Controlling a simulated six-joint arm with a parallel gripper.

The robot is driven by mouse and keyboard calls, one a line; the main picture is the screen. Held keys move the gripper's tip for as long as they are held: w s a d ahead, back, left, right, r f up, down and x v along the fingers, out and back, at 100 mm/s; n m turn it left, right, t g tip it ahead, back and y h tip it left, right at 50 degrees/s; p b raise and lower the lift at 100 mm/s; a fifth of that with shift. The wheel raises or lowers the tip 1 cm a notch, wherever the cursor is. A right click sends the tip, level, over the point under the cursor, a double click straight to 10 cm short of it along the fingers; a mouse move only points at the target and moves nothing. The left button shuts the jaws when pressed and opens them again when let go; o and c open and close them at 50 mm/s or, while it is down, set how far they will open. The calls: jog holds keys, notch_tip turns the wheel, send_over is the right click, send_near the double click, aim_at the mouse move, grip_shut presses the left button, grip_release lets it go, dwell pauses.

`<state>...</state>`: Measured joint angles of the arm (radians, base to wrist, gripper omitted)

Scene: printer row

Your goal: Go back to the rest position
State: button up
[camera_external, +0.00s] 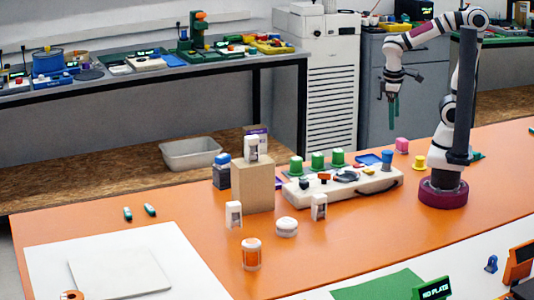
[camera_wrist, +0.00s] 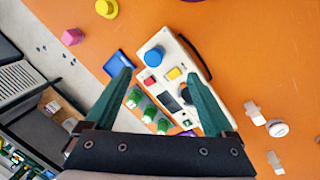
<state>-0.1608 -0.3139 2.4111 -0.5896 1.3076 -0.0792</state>
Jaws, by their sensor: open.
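My gripper (camera_external: 393,97) hangs high above the far side of the orange table, with its fingers pointing down and clear of everything. In the wrist view my gripper (camera_wrist: 160,95) shows two green fingers spread wide apart, with nothing held between them. Below it lies the white control panel (camera_external: 345,187) with a blue button, a red button and a yellow button; the panel also shows in the wrist view (camera_wrist: 160,57). Several green cylinders (camera_external: 317,160) stand along the panel's far edge.
A cardboard box (camera_external: 253,187) with a small white item on top stands left of the panel. An orange-and-white jar (camera_external: 251,254) and a round white puck (camera_external: 287,227) stand in front. A pink block (camera_external: 402,145) and a yellow knob (camera_external: 419,162) stand near my base.

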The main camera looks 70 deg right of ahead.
jog(key=s+a+m+y, duration=0.4)
jog(key=s+a+m, duration=0.1)
jog(key=shift+s, duration=0.4)
jog(key=shift+f, duration=0.1)
dwell(0.5)
